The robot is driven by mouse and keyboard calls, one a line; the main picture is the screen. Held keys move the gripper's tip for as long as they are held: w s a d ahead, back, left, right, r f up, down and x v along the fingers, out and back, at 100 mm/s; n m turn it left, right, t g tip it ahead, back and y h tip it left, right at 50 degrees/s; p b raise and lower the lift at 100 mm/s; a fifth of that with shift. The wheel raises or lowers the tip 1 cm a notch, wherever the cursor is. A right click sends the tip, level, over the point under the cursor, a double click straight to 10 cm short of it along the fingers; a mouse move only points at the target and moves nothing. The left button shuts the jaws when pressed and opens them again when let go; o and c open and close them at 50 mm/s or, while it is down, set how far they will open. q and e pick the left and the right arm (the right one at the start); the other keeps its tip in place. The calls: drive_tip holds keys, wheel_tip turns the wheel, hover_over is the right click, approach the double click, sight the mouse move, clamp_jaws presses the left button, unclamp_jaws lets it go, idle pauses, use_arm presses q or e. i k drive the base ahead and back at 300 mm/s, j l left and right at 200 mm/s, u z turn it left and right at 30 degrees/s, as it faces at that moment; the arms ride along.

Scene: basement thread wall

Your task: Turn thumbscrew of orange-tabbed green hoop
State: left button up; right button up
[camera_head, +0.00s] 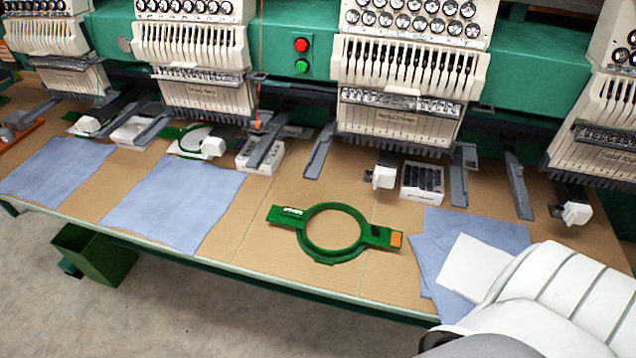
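A green hoop (308,249) with two flat side arms lies on the tan table in front of the embroidery machine heads. An orange tab (396,239) sits at the end of its right arm. A small dark piece (375,231) shows on the right arm near the ring, perhaps the thumbscrew, too small to tell. A dark slot with a pale label (292,212) is on its left arm. Nothing touches the hoop. A white arm part of mine fills the lower right, right of the hoop. Neither gripper's fingertips are in view.
Blue cloths (175,200) lie on the left of the tan table (255,225), and more blue cloths (505,233) with a white sheet (473,266) lie on the right. Machine heads (400,110) with grey brackets stand behind. A green bin (100,255) is on the floor.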

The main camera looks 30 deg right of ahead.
sight(376, 232)
drive_tip(key=z, duration=1.15)
drive_tip(key=l, duration=0.1)
